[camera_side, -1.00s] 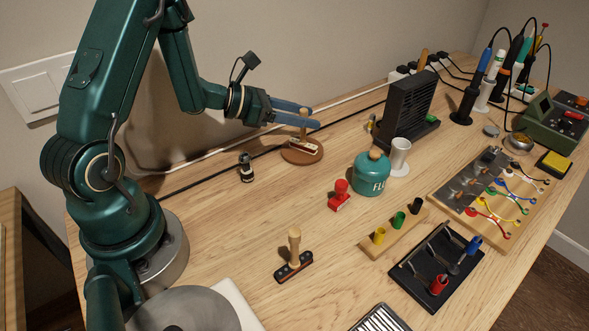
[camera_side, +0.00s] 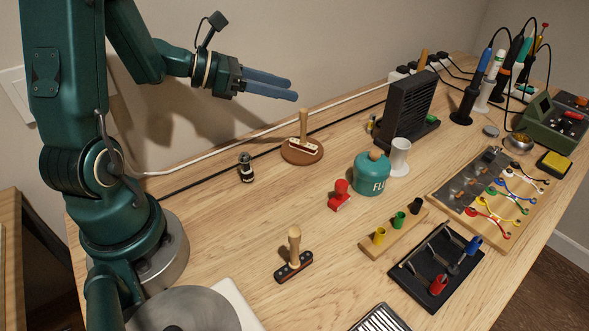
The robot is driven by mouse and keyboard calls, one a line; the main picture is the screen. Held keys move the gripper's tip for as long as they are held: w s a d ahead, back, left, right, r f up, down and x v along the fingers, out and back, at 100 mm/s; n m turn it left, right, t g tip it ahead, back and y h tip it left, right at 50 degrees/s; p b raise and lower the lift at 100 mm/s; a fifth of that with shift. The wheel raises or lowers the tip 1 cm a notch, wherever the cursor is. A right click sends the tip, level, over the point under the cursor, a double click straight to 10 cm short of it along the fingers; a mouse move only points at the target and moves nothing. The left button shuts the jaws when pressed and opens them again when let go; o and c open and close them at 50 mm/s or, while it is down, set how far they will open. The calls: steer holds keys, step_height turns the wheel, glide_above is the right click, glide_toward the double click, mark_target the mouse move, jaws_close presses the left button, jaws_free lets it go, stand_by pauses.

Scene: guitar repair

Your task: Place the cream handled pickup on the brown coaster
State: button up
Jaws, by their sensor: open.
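The cream pickup (camera_side: 302,145) with its upright wooden handle (camera_side: 303,124) rests on the round brown coaster (camera_side: 316,156) near the back of the table. My gripper (camera_side: 296,89) is open and empty, up in the air above and to the left of the pickup, clear of its handle. Its blue fingers point to the right. Another handled pickup, dark in colour (camera_side: 290,271), stands on the bare wood at the front.
A small black-and-silver piece (camera_side: 246,168) stands left of the coaster. Cables run along the wall behind. The front middle wood is mostly clear.

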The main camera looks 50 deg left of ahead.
steer(key=s+d+r+m+g+h, duration=0.1)
steer(key=s+d+r+m+g, duration=0.2)
steer(key=d+m, duration=0.4)
steer(key=s+d+r+m+g+h, duration=0.15)
steer(key=s+d+m+g, duration=0.25)
steer(key=d+m, duration=0.4)
steer(key=s+a+f+m+y, duration=0.2)
steer(key=s+m+y, duration=0.5)
steer(key=m, duration=0.9)
steer(key=s+a, duration=0.1)
steer(key=s, duration=0.1)
steer(key=shift+s+a+f, duration=0.15)
steer(key=shift+s+a, duration=0.1)
steer(key=shift+s, duration=0.15)
